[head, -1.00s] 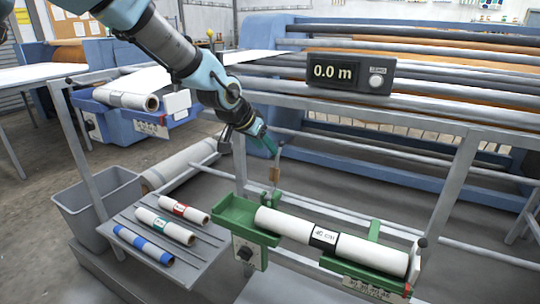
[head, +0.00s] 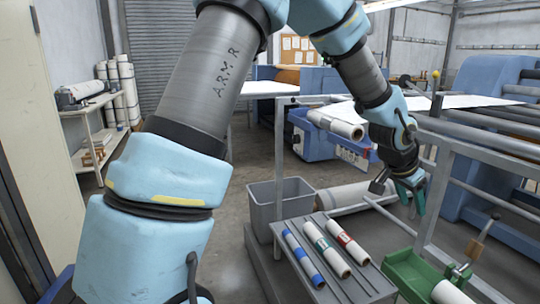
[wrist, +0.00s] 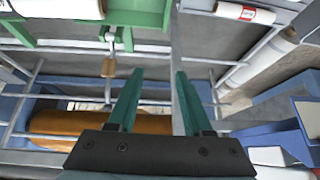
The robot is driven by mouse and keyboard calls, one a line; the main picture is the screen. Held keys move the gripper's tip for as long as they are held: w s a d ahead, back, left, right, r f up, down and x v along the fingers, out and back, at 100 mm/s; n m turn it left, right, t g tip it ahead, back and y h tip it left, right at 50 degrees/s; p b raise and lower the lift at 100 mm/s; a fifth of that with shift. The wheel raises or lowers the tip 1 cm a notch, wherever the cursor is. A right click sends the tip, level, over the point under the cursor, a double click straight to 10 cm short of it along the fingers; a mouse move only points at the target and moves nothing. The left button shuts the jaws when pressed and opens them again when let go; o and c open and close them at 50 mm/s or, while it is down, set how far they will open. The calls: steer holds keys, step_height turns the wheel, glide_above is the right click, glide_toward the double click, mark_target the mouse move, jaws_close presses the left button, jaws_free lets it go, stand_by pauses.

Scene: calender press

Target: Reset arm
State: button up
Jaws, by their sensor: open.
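My gripper (head: 416,192) hangs at the right of the head view, its teal fingers pointing down. In the wrist view the two fingers (wrist: 158,88) stand apart with nothing between them. My arm (head: 215,75) fills the left and top of the head view, bent over towards the right.
A shelf holds rolls with blue, green and red (head: 341,236) labels. A green cradle (head: 408,270) with a white roll (head: 450,292) is at bottom right. A grey bin (head: 278,200), a blue unit (head: 318,142) and frame rails (head: 440,165) stand around my gripper. Floor is clear at left.

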steer(key=w+a+f+n+t+y, duration=0.1)
steer(key=w+a+n+y, duration=0.15)
steer(key=a, duration=1.05)
steer(key=w+a+n+y, duration=0.1)
steer(key=w+a+n, duration=0.3)
steer(key=a, duration=0.8)
steer(key=s+a+n+y, duration=0.1)
steer(key=s+a+n, duration=0.2)
steer(key=a, duration=0.7)
steer(key=s+a+n+g+y, duration=0.1)
steer(key=s+a+n, duration=0.3)
steer(key=a, duration=0.7)
steer(key=shift+s+f+g, duration=0.25)
steer(key=shift+s+g, duration=0.05)
steer(key=shift+s, duration=0.2)
